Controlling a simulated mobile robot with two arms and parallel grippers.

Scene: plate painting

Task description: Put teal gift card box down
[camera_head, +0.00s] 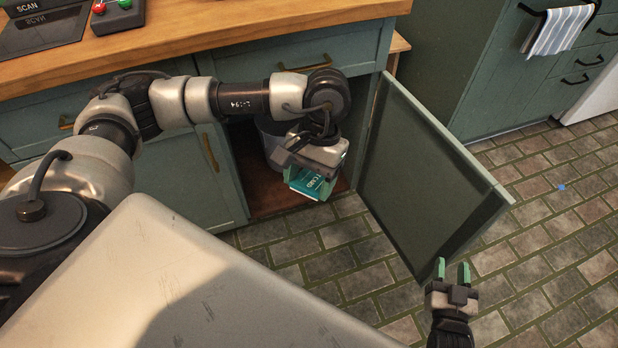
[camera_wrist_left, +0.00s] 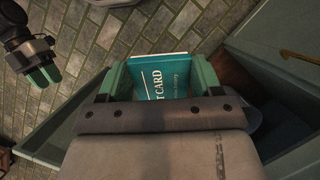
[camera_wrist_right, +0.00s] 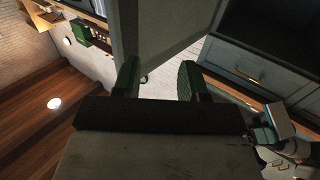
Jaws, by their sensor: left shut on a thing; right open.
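The teal gift card box (camera_head: 312,184) is held in my left gripper (camera_head: 308,176), at the opening of the lower cabinet. In the left wrist view the box (camera_wrist_left: 165,78) sits between the green fingers of the left gripper (camera_wrist_left: 163,80), with white lettering facing up. The gripper is shut on it. Whether the box touches the cabinet floor (camera_head: 270,205) I cannot tell. My right gripper (camera_head: 453,270) is open and empty, low in front of the open cabinet door; its spread fingers also show in the right wrist view (camera_wrist_right: 160,80).
The open cabinet door (camera_head: 420,180) stands out to the right of the opening. A grey bin-like container (camera_head: 270,135) is inside the cabinet, partly hidden by my arm. The wooden counter (camera_head: 230,25) is above.

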